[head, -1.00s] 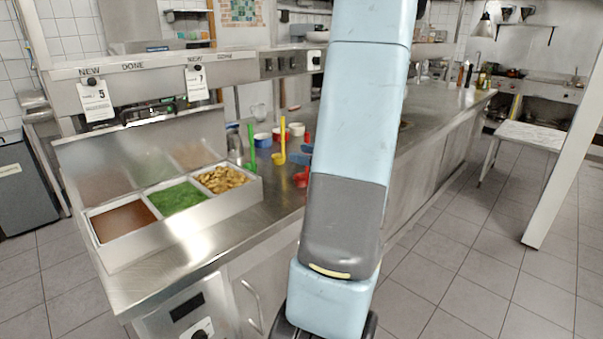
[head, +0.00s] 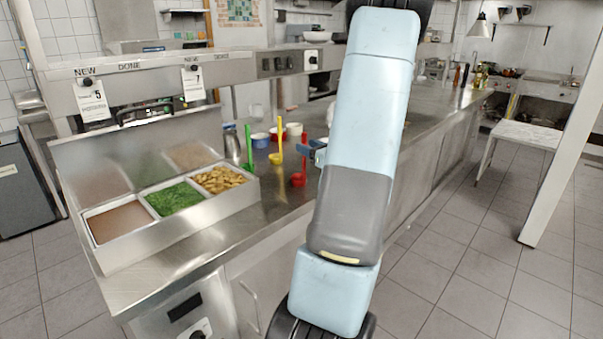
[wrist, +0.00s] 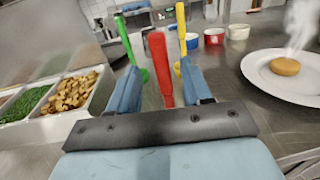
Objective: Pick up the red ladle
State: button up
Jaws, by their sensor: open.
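The red ladle (head: 299,179) stands upright on the steel counter, its bowl low and its handle up, beside the yellow ladle (head: 280,145) and the green ladle (head: 249,150). My gripper (head: 318,152) is just right of the red ladle's handle in the head view, partly hidden by my arm. In the wrist view my gripper (wrist: 160,72) is open, with a finger on each side of the red ladle's handle (wrist: 159,58). Gaps show between the handle and both fingers. The red ladle's bowl is hidden there.
A steel food tray (head: 180,228) with sauce, greens and golden pieces stands at left. Blue, red and white bowls sit behind the ladles. A white plate (wrist: 257,82) with a steaming round patty (wrist: 285,66) lies to the right in the wrist view.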

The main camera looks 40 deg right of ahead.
jog(key=shift+w+d, duration=0.2)
jog(key=shift+w, duration=2.45)
grip_shut()
